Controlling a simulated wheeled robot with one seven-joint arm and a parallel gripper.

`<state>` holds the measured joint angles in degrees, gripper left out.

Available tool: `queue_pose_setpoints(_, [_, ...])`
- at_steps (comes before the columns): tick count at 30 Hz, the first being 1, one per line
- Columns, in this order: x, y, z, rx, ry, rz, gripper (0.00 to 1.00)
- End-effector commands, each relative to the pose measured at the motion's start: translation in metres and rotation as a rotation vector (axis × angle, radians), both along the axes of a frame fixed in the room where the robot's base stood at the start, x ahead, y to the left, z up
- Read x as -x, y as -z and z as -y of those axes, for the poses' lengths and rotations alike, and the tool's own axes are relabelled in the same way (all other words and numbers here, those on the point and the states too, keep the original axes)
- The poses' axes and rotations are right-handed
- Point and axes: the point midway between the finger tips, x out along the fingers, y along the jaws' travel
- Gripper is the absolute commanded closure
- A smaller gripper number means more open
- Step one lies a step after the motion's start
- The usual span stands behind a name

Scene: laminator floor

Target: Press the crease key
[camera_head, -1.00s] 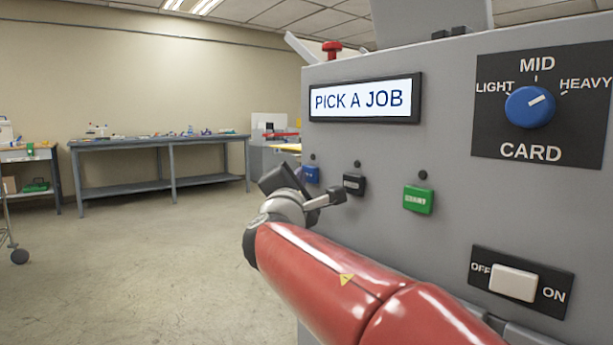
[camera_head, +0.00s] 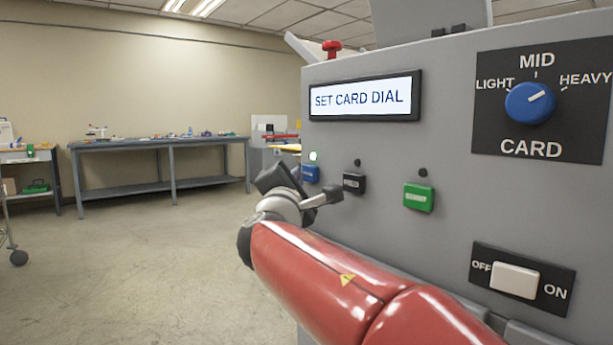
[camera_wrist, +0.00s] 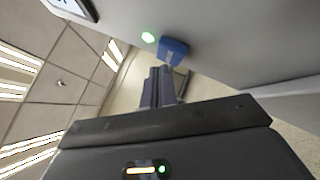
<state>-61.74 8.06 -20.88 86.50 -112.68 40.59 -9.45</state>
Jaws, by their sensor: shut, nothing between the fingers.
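The grey machine's panel has a blue key (camera_head: 310,173), a black key (camera_head: 354,183) and a green key (camera_head: 419,197) in a row. Their labels are too small to read, so I cannot tell by name which is the crease key. The lamp (camera_head: 313,156) above the blue key glows green; the other two lamps are dark. The display (camera_head: 366,97) reads "SET CARD DIAL". The wrist view shows the blue key (camera_wrist: 173,50) beyond my gripper (camera_wrist: 165,118), apparently apart.
A white OFF/ON switch (camera_head: 514,281) is at lower right. A red knob (camera_head: 332,48) tops the machine. A workbench (camera_head: 160,144) stands at the far wall, with clear floor before it.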

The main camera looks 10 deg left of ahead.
Motion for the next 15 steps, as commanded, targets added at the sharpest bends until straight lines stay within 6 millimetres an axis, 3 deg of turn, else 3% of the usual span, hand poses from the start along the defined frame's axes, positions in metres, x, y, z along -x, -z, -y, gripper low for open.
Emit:
queue_pose_setpoints(10, [0.003, 0.0, -0.003, 0.0, -0.002, 0.0, 1.0])
queue_pose_setpoints(15, [0.014, 0.0, -0.013, 0.0, -0.003, 0.001, 1.0])
